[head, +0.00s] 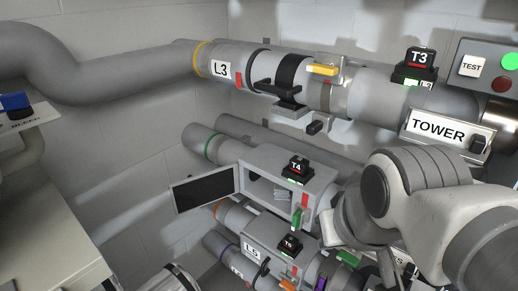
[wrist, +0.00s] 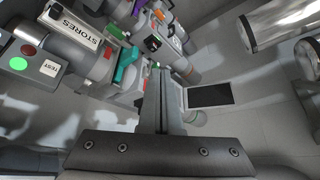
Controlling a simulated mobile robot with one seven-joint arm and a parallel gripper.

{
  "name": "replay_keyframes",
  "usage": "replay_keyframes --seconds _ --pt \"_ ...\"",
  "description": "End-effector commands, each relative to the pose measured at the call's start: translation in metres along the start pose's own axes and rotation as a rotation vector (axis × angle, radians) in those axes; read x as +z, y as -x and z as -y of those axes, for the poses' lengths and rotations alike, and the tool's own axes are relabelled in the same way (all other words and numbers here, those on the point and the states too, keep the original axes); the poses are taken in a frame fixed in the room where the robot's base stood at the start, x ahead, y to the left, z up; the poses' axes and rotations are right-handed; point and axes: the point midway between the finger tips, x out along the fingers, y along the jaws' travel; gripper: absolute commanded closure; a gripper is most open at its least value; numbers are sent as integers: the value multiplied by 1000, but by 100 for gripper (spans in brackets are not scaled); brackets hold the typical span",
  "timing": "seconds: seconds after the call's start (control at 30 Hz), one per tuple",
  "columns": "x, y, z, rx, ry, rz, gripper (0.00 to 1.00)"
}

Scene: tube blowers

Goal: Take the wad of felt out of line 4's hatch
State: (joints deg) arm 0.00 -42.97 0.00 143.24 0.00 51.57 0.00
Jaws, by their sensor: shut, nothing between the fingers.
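Line 4's hatch box (head: 318,187), with the T4 unit (head: 296,170) on top, has its front open. Its dark-faced door (head: 204,191) is swung out to the left, and a dark panel that looks like this door shows in the wrist view (wrist: 210,94). A small light grey lump, which looks like the felt wad (head: 282,194), lies inside the opening. My gripper (wrist: 160,72) is shut and empty, its fingers pointing toward the pipes. In the head view my arm is right of the hatch box, and the fingers cannot be made out. I cannot make out the wad in the wrist view.
Line 3's pipe (head: 225,70), with a yellow handle (head: 322,69), runs above the hatch. Line 5's box (head: 270,240) sits close below. A TOWER panel (head: 440,130) is at the right.

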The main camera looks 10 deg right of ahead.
Motion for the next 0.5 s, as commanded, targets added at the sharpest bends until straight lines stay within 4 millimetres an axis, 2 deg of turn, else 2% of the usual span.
replay_keyframes --seconds 0.37,0.5 --pt "0 0 0 0 0 0 100" --pt "-3 -3 4 -18 -1 -2 77"
